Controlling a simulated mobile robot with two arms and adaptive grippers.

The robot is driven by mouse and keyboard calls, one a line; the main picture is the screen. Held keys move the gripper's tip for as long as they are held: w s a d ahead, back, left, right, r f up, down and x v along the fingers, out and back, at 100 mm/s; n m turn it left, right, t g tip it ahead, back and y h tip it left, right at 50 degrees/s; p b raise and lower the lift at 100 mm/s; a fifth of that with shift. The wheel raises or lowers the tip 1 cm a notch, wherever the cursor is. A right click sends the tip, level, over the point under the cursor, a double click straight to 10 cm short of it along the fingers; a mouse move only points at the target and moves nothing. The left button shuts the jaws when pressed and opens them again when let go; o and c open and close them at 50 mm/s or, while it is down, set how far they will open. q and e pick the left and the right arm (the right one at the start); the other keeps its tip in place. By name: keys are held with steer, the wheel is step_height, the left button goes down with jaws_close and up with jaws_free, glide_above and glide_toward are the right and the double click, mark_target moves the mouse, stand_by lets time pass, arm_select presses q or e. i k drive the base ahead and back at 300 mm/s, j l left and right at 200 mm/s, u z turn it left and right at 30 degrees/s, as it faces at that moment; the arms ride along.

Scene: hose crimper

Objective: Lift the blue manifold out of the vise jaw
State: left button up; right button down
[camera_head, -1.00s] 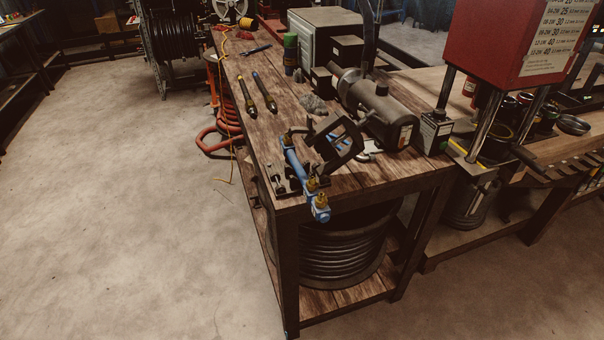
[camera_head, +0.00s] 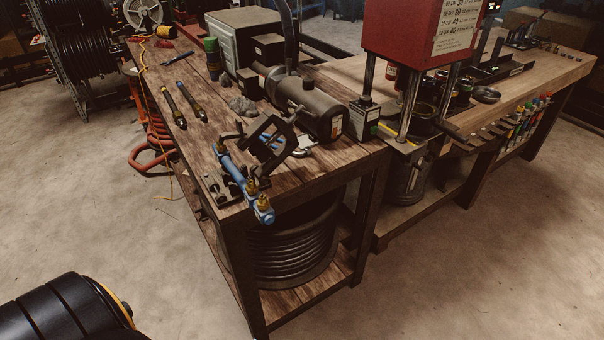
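The blue manifold (camera_head: 233,174) with brass fittings lies at the near left corner of the wooden workbench. Its near end (camera_head: 264,212) sticks out past the bench's front edge. A dark vise (camera_head: 268,143) stands right beside it, and a dark clamp part (camera_head: 222,188) sits at its left. How the jaw holds the manifold is too small to tell. Neither of my grippers is in view. Only a black arm part of mine shows at the lower left.
The workbench (camera_head: 320,170) also carries a motor (camera_head: 308,105), two dark tools (camera_head: 183,103) and a green-capped can (camera_head: 212,58). A red crimper press (camera_head: 415,30) stands to the right. A coiled hose (camera_head: 290,250) is on the lower shelf. The floor in front is clear.

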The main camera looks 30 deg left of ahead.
mark_target(267, 217)
steer(key=j+z, duration=0.2)
steer(key=j, duration=0.25)
steer(key=k+j+z, duration=0.25)
steer(key=j, duration=0.15)
steer(key=j+z, duration=0.2)
steer(key=j, duration=0.25)
steer(key=k+j+z, duration=0.2)
steer(key=j, duration=0.2)
steer(key=k+j+z, duration=0.25)
steer(key=j, duration=0.15)
steer(key=k+j+z, duration=0.2)
steer(key=j, duration=0.15)
steer(key=i, duration=0.05)
